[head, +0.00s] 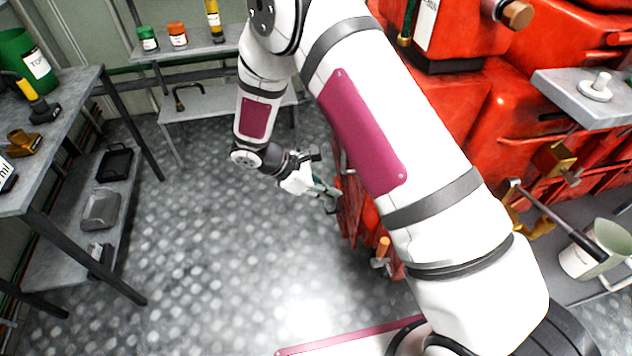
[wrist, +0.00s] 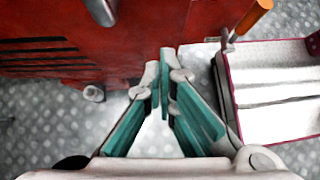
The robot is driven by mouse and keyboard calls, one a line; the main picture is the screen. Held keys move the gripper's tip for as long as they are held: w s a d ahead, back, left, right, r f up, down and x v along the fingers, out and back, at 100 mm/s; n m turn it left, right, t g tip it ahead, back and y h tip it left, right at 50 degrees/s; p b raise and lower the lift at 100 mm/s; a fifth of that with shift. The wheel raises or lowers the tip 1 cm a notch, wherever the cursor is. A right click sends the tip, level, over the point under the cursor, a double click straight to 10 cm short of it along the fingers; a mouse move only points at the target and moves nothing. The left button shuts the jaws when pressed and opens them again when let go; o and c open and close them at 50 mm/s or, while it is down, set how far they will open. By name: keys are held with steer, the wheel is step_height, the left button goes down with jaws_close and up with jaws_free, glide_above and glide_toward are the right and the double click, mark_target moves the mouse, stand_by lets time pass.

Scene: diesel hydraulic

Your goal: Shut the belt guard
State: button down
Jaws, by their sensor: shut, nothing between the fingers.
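The red engine (head: 450,110) fills the right of the head view. A red panel with dark slots (wrist: 40,48) at the left of the wrist view looks like the belt guard. In the head view, a red plate (head: 349,215) hangs at the engine's left side, partly hidden behind my arm; I cannot tell for certain how far the guard stands open. My gripper (head: 330,196) is shut and empty, close to this plate's left edge. In the wrist view its fingertips (wrist: 164,72) meet in front of the red surface; contact cannot be told.
An orange-handled lever (head: 383,246) sticks out low on the engine; it also shows in the wrist view (wrist: 250,18). A grey workbench (head: 70,92) stands left, a shelf (head: 215,100) at the back. The metal floor (head: 220,250) between is clear.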

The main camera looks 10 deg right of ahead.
steer(key=shift+s+d+f+p, duration=0.15)
steer(key=shift+d+p, duration=0.05)
steer(key=shift+d, duration=0.95)
steer(key=shift+s+d+f+p, duration=0.1)
steer(key=shift+d+p, duration=0.05)
steer(key=shift+d, duration=0.95)
steer(key=s+d, duration=0.1)
steer(key=d, duration=0.5)
steer(key=shift+d, duration=0.5)
steer(key=a, duration=0.4)
steer(key=a+r, duration=0.1)
steer(key=a, duration=0.1)
steer(key=shift+w+a, duration=0.1)
steer(key=shift+w, duration=0.05)
steer(key=v, duration=0.8)
steer(key=shift+s+a+r, duration=0.25)
steer(key=shift+s, duration=0.15)
